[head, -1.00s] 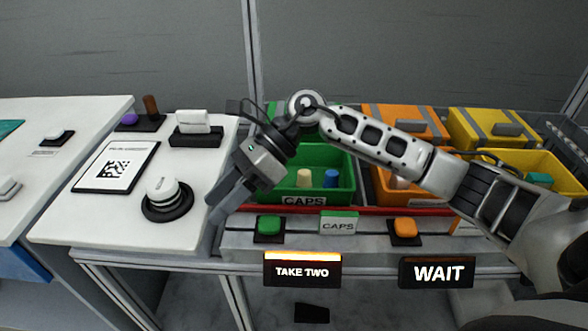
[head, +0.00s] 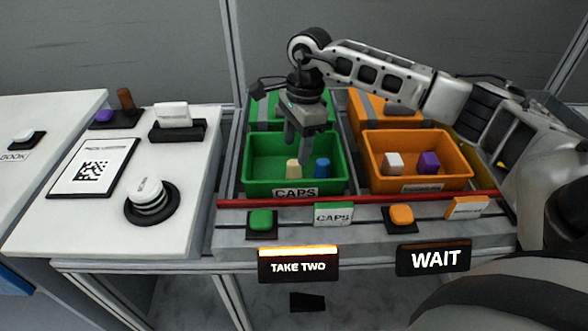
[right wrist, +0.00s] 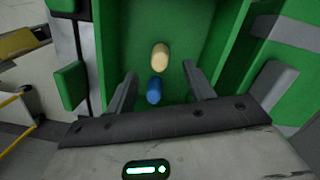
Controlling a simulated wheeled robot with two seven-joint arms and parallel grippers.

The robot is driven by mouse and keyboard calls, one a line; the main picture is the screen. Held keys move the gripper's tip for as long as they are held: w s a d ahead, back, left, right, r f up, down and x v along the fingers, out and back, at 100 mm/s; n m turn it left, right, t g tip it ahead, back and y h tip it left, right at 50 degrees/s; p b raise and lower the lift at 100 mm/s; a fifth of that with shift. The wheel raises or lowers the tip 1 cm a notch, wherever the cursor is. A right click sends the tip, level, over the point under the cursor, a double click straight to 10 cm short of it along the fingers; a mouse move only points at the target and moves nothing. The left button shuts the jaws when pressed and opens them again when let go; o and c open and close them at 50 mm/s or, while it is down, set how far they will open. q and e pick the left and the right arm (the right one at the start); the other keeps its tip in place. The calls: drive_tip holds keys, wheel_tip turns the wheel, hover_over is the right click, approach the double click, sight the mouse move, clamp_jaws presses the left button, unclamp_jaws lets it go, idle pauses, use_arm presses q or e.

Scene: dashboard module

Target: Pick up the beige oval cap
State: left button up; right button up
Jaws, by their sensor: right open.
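The beige oval cap (head: 292,169) stands in the green bin (head: 258,185) labelled CAPS, toward its front. A blue cap (head: 322,168) stands just right of it in the head view. In the right wrist view the beige cap (right wrist: 160,56) lies beyond the blue cap (right wrist: 154,90). My right gripper (head: 304,150) is over the green bin, pointing down, open and empty. In the right wrist view the blue cap shows between its two fingers (right wrist: 162,84), and the beige cap is past the fingertips. My left gripper is not in view.
An orange bin (head: 375,180) with a white block (head: 393,162) and a purple block (head: 428,162) stands to the right. A red bar (head: 350,198) runs along the front of the bins. Lit signs read TAKE TWO (head: 298,266) and WAIT (head: 433,259).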

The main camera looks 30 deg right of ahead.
sight(294, 162)
drive_tip(key=shift+a+f, duration=0.15)
drive_tip(key=shift+f, duration=1.35)
drive_tip(key=shift+a+f, duration=0.15)
drive_tip(key=shift+f, duration=1.3)
drive_tip(key=c, duration=1)
